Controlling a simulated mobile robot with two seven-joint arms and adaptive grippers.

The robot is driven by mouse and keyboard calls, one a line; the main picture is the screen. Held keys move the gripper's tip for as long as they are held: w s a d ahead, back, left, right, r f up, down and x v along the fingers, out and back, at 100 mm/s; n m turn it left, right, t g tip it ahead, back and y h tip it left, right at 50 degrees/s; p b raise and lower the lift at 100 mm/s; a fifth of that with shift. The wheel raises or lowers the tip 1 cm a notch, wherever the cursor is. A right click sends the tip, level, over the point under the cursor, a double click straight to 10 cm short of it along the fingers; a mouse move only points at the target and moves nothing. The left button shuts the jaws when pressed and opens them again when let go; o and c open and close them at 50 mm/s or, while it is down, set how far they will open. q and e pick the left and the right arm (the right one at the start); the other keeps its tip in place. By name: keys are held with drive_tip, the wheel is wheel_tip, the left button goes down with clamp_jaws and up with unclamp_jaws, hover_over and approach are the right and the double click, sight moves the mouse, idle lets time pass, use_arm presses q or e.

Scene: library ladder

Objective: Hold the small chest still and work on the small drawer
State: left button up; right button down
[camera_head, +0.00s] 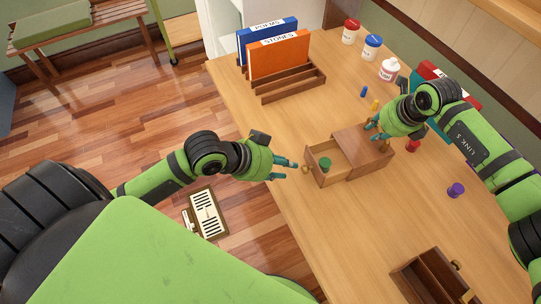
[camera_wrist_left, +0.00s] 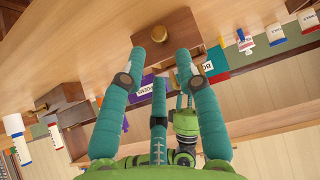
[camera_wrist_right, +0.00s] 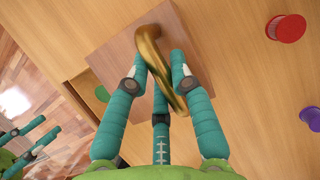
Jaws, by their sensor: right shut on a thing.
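The small wooden chest (camera_head: 362,154) stands on the desk. Its small drawer (camera_head: 318,180) sticks out to the left, with a green spool (camera_head: 325,164) inside; the spool also shows in the right wrist view (camera_wrist_right: 102,93). My right gripper (camera_head: 372,130) is shut on the curved brass handle (camera_wrist_right: 150,50) on top of the chest (camera_wrist_right: 108,48). My left gripper (camera_head: 286,168) is open and empty, just left of the drawer's brass knob (camera_head: 305,170).
A red spool (camera_head: 412,146) and a purple spool (camera_head: 456,190) stand right of the chest. A wooden rack (camera_head: 290,85) holds books at the back left. Bottles (camera_head: 390,69) line the back edge. A divided wooden box (camera_head: 432,277) is at the front right.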

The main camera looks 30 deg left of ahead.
use_arm(q)
drive_tip(key=shift+v, duration=2.4)
use_arm(e)
drive_tip(key=c, duration=1)
unclamp_jaws()
